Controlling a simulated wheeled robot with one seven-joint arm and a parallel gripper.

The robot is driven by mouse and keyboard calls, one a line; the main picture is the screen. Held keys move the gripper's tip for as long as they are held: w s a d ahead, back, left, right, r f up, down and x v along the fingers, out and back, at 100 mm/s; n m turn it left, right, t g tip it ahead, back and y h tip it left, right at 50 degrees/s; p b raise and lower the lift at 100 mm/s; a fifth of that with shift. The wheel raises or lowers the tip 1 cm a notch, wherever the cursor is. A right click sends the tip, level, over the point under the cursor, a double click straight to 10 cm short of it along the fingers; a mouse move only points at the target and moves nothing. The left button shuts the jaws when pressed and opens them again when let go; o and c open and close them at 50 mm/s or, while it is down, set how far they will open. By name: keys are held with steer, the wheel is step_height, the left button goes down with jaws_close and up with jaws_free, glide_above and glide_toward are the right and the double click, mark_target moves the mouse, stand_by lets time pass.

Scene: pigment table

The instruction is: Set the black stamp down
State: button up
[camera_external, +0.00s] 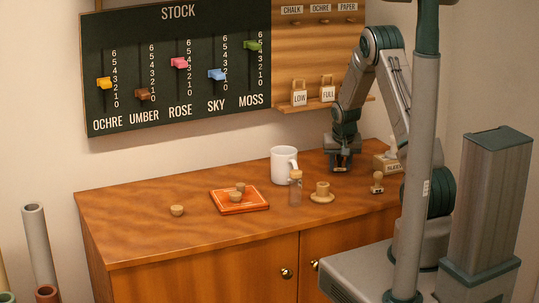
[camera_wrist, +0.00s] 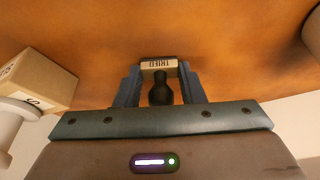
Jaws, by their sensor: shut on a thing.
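The black stamp (camera_wrist: 160,92) is between the two blue-grey fingers of my gripper (camera_wrist: 160,85) in the wrist view. Its dark knob points toward my palm, and a pale block face reading "TRIED" shows at its far end. My gripper is shut on it. In the external view my gripper (camera_external: 341,164) points down, low over the back of the wooden cabinet top (camera_external: 140,225), right of the white mug. The stamp is not clear there, and I cannot tell whether it touches the wood.
A white mug (camera_external: 281,168), corked bottle (camera_external: 295,190) and round wooden piece (camera_external: 322,194) stand left and in front. A wooden-handled stamp (camera_external: 377,184) and labelled box (camera_external: 388,163) are at right.

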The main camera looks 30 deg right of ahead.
steer(key=shift+f, duration=0.2)
steer(key=o, duration=1)
steer(key=shift+c, duration=0.2)
steer(key=shift+r, duration=0.1)
steer(key=shift+r, duration=0.35)
steer(key=b+v, duration=0.1)
steer(key=v, duration=1.1)
steer(key=s+a+r+n, duration=0.1)
steer(key=s+a+r, duration=0.1)
steer(key=s, duration=0.8)
steer(key=s+a+r+n+y, duration=0.1)
steer(key=s+a, duration=0.4)
steer(key=s, duration=0.5)
steer(key=s+a+r+n+g, duration=0.1)
steer(key=s+a+r+n, duration=0.1)
steer(key=s, duration=0.8)
step_height(320, 180, up, 3)
steer(key=shift+s+a+f+y, duration=0.2)
steer(key=shift+a+y, duration=0.2)
steer(key=shift+a, duration=0.35)
